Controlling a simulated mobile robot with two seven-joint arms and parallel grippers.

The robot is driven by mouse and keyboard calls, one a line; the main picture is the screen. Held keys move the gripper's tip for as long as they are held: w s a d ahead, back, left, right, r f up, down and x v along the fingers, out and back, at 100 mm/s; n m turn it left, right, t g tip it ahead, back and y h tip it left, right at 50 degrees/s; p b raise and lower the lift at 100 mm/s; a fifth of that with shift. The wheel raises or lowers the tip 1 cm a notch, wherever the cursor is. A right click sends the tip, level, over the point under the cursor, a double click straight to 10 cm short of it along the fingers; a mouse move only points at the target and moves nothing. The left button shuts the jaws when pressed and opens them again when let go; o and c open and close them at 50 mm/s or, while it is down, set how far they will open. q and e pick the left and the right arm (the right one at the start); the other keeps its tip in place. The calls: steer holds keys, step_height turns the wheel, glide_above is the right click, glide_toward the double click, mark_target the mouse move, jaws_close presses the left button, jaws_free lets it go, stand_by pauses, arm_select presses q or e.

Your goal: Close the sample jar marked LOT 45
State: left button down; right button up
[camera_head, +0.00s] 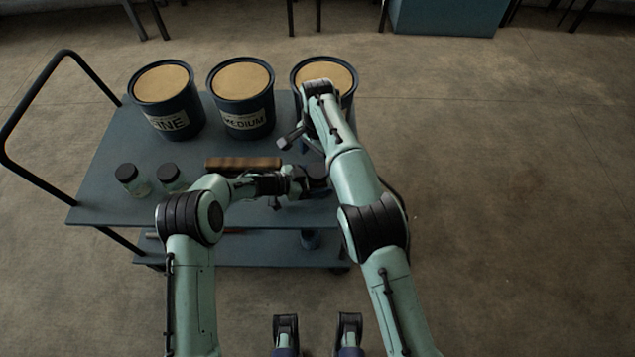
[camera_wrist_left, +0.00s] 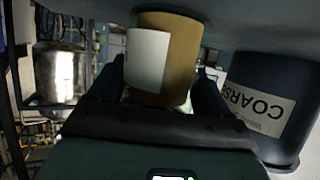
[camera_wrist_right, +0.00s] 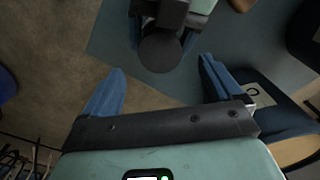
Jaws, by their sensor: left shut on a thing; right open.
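My left gripper (camera_head: 302,182) is shut on a jar at the near right of the cart. In the left wrist view the jar (camera_wrist_left: 178,60) has tan contents and a white label (camera_wrist_left: 146,58), with no readable lot mark; the view is upside down. My right gripper (camera_wrist_right: 160,85) is open above it. In the right wrist view a dark round top, seemingly a lid (camera_wrist_right: 160,52), lies beyond and between the fingertips, apart from them. I cannot tell how tightly it sits. Two black-lidded jars (camera_head: 127,173) (camera_head: 168,173) stand at the left.
Three dark buckets stand along the cart's back: FINE (camera_head: 166,98), MEDIUM (camera_head: 242,100) and COARSE (camera_wrist_left: 270,110), the last partly behind my right arm. A brown block (camera_head: 243,163) lies mid-cart. The cart top (camera_head: 97,195) has free room at left. A handle (camera_head: 30,100) rises there.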

step_height(320, 180, up, 7)
steer(key=shift+f, duration=0.15)
stand_by(0.4)
arm_select(q)
jaws_free()
steer(key=p+v, duration=0.1)
steer(key=v, duration=1.2)
steer(key=shift+a, duration=0.15)
arm_select(e)
steer(key=shift+r, duration=0.8)
arm_select(q)
steer(key=shift+r, duration=0.1)
